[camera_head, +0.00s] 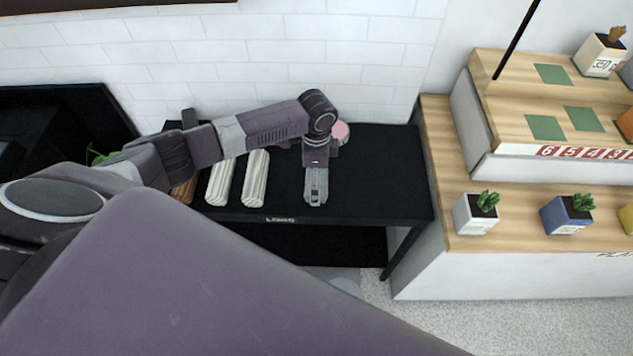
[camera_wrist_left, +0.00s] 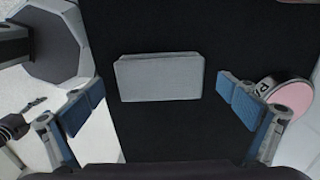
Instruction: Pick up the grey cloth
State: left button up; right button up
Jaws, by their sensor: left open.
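The grey cloth (camera_wrist_left: 160,78) shows in the left wrist view as a folded flat rectangle on a black table top. My left gripper (camera_wrist_left: 158,96) is open, with its blue-padded fingers apart on either side of the cloth and nothing between them in contact. In the head view my left gripper (camera_head: 316,196) points down over the black table (camera_head: 385,165). I cannot clearly tell the cloth from the grey gripper there. My right gripper is in neither view.
Two cream ribbed rolls (camera_head: 255,177) lie left of the gripper. A pink round object (camera_head: 340,131) is behind it; it also shows in the left wrist view (camera_wrist_left: 293,97). A wooden stepped display with potted plants (camera_head: 476,213) stands right. A white brick wall is behind.

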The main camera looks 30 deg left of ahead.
pick_arm(q)
jog(key=c, duration=1.1)
jog(key=shift+r, duration=0.1)
jog(key=shift+c, duration=0.2)
notch_tip(320, 180, up, 20)
jog(key=b, duration=0.1)
